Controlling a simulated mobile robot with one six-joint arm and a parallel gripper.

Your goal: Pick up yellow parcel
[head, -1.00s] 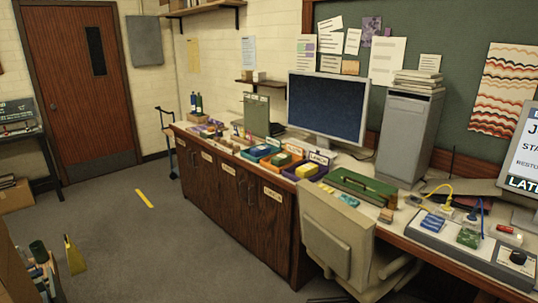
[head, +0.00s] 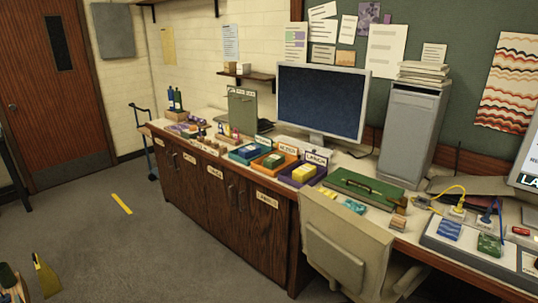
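A small yellow block (head: 304,173), which looks like the yellow parcel, sits in a purple tray (head: 292,183) on the long wooden counter. The tray has a white label card standing at its back. To its left, an orange tray (head: 261,171) holds a green block (head: 274,160), and a blue tray (head: 236,157) holds a blue block. My gripper is not in view.
A beige chair (head: 345,250) stands in front of the counter at right. A green case (head: 365,188) lies right of the purple tray, and a monitor (head: 322,100) stands behind. A yellow wedge-shaped thing (head: 45,280) is low at left. The grey floor (head: 150,250) left of the counter is open.

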